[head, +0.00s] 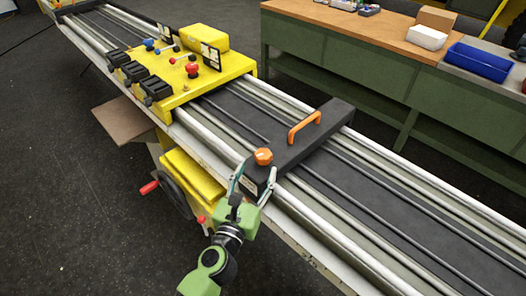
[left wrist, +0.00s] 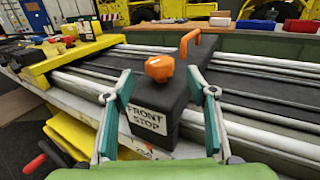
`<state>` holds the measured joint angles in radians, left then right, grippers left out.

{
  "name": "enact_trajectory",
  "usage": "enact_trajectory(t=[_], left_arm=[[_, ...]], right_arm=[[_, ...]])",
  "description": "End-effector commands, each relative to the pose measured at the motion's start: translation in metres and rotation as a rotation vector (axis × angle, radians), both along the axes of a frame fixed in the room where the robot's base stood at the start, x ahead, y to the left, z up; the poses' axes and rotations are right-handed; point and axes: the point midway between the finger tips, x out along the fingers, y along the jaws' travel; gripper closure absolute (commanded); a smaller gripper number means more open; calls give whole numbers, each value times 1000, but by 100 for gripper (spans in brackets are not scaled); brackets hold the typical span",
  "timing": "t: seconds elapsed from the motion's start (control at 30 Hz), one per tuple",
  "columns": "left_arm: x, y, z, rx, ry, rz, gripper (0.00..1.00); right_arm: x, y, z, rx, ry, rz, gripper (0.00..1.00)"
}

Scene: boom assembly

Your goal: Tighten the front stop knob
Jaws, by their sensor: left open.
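The front stop is a black block (head: 293,150) lying across the rails, with a white "FRONT STOP" label (left wrist: 147,121) on its near end. Its orange knob (head: 263,156) sits on top at the near end; it also shows in the left wrist view (left wrist: 160,68). An orange handle (head: 304,126) stands on the block farther back. My left gripper (head: 252,180) is open at the near end of the block. In the left wrist view its fingers (left wrist: 160,104) stand on either side of the labelled end, below the knob; contact cannot be told. My right gripper is not in view.
A yellow carriage (head: 215,72) with levers and black pedals sits farther up the rails (head: 400,210). A red-handled handwheel (head: 174,194) is below the rails at left. A green workbench (head: 390,70) with a blue bin (head: 479,61) stands behind.

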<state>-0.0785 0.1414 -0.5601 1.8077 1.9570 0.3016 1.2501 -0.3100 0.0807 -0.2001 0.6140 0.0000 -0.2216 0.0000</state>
Motion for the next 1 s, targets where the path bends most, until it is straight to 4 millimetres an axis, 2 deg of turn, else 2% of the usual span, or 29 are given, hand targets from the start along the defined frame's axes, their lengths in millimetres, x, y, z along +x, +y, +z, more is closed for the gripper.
enact_trajectory(t=[0.1, 0.3, 0.5, 0.77, 0.87, 0.93, 1.0], left_arm=[[26, -8, 2, -1, -2, 0, 48], [55, -17, 0, 1, -1, -1, 48], [68, -21, -1, 1, 1, -1, 48], [69, -21, -1, 1, 1, -1, 48], [69, -21, -1, 1, 1, -1, 69], [69, -21, -1, 1, 1, -1, 87], [69, -21, -1, 1, 1, -1, 87]], right_arm=[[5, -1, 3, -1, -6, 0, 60], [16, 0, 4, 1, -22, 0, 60], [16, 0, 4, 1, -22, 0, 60], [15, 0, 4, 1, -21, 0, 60], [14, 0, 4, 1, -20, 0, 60], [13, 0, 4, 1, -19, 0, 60], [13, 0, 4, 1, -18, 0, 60]])
